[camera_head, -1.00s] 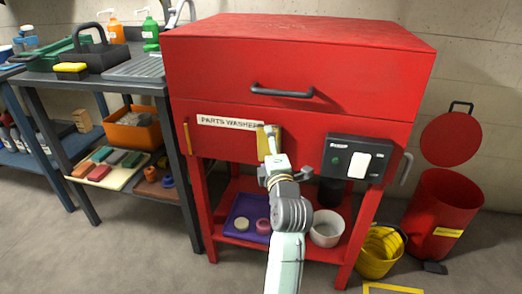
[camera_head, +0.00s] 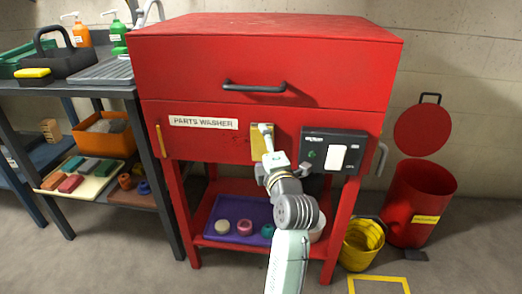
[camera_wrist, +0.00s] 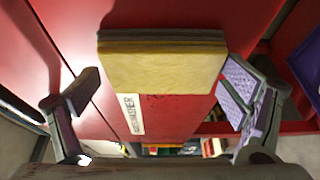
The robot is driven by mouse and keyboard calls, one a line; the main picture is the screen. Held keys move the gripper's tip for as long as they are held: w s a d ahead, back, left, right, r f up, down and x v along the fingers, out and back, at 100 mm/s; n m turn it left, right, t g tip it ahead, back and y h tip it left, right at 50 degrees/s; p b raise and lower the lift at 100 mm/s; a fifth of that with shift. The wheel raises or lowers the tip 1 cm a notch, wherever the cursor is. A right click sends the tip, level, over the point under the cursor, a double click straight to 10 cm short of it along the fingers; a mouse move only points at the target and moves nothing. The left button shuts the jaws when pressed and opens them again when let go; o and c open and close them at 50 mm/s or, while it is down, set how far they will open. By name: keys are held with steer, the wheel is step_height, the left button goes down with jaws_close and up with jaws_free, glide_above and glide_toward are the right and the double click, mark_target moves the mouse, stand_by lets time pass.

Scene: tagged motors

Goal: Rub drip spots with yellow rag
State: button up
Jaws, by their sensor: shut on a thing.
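The yellow rag (camera_head: 257,143), a folded pad, is at the red front panel of the parts washer (camera_head: 205,145), right of its white label and left of the black switch box. In the wrist view the rag (camera_wrist: 160,70) lies between the fingers, with a brown upper edge. My gripper (camera_head: 266,134) is shut on the rag; its fingers (camera_wrist: 162,88) stand wide at the rag's sides. Small dark specks, perhaps drip spots (camera_wrist: 176,103), show on the red panel just below the rag in the wrist view. Panel behind the rag is hidden.
A black switch box (camera_head: 332,152) juts from the panel close to the right of my gripper. A drawer handle (camera_head: 254,87) sticks out above. A purple tray (camera_head: 255,212) is on the shelf below. A yellow bucket (camera_head: 362,245) and red bin (camera_head: 418,200) stand right.

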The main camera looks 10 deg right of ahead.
steer(key=shift+w+a+p, duration=0.15)
steer(key=shift+w+a, duration=0.5)
steer(key=shift+a, duration=1.3)
steer(key=shift+w+a+p, duration=0.15)
steer(key=shift+w+a, duration=0.45)
steer(key=shift+a, duration=1.3)
steer(key=shift+w+a+p, duration=0.15)
steer(key=shift+w+a, duration=0.5)
steer(key=shift+a, duration=1.3)
steer(key=shift+s, duration=0.15)
